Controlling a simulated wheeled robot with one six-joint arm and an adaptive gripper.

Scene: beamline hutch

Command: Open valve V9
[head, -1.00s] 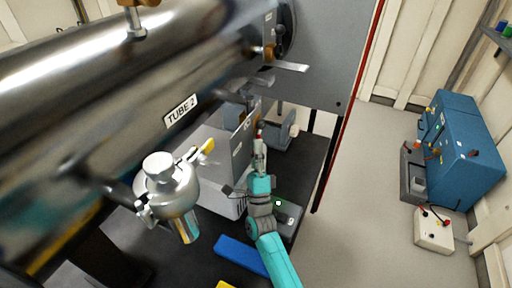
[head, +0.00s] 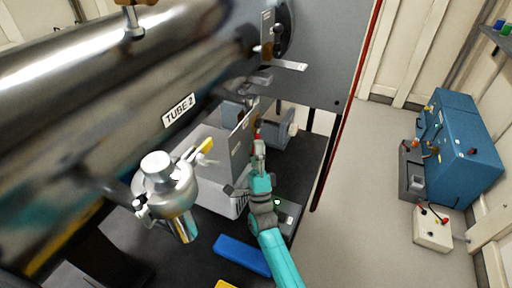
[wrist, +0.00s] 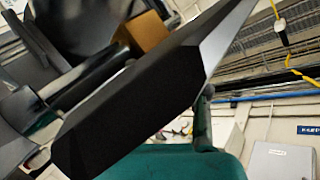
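No readable V9 label shows, so I cannot tell which valve is V9. In the head view a valve with a flat silver lever (head: 288,66) sits at the far end of the large tube. A yellow-tipped handle (head: 205,147) stands on the metal vessel (head: 168,185) at the left. My gripper (head: 258,142) is beside a grey panel with small labels (head: 240,146), below the silver lever and apart from it. Its fingers are too small there to tell open from shut. In the wrist view a large dark part fills the middle, with a brown block (wrist: 143,32) behind it.
The steel tube marked TUBE 2 (head: 80,85) runs across the upper left. A blue flat object (head: 242,255) lies on the dark bench (head: 308,165). A blue cabinet (head: 460,145) and a white box (head: 432,230) stand at the right. The floor between is clear.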

